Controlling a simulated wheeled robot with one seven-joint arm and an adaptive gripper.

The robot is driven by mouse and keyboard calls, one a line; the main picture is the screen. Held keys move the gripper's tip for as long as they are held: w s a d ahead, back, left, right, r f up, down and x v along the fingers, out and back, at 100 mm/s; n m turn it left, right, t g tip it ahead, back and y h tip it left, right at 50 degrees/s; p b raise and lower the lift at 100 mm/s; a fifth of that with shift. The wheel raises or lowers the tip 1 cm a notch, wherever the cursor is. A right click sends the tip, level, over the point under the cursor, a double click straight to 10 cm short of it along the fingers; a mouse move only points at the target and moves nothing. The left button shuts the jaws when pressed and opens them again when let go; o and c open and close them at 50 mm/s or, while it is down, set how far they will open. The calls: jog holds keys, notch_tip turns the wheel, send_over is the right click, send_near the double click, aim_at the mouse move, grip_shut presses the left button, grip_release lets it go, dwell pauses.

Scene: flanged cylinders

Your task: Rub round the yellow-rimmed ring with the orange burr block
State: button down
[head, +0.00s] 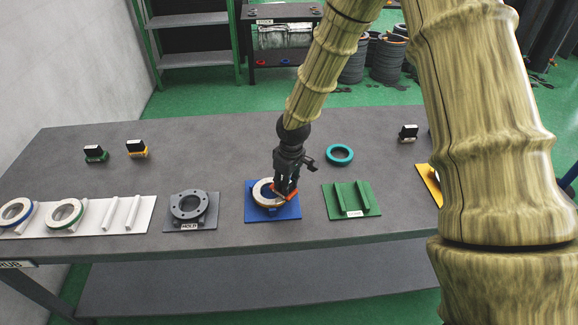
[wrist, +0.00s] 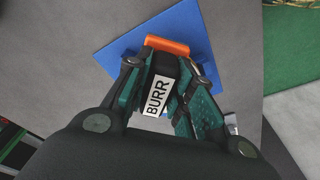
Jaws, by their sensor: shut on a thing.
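My gripper (head: 285,182) is shut on the orange burr block (head: 291,192). In the wrist view the block's orange end (wrist: 167,46) and its white BURR label (wrist: 158,95) show between the fingers. A pale ring (head: 258,193) lies on the blue plate (head: 286,212), and the block is at its right side. I cannot tell whether the block touches the ring. The ring's rim colour is hard to make out, and its right part is hidden by the gripper. In the wrist view the gripper hides the ring over the blue plate (wrist: 205,30).
A grey HOLD fixture (head: 190,207) stands left of the blue plate. A green cradle (head: 351,199) and a teal ring (head: 340,154) are to the right. Blue-rimmed (head: 15,214) and green-rimmed (head: 66,215) rings lie on a white board.

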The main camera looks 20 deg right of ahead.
jog(key=r, duration=0.1)
jog(key=r+p, duration=0.1)
jog(key=r, duration=0.1)
jog(key=r+p, duration=0.1)
jog(key=shift+w+d+r, duration=0.1)
jog(key=shift+d+r, duration=0.05)
jog(key=shift+d, duration=0.2)
jog(key=shift+a+r+p, duration=0.1)
jog(key=shift+r+p, duration=1.1)
jog(key=shift+r, duration=0.4)
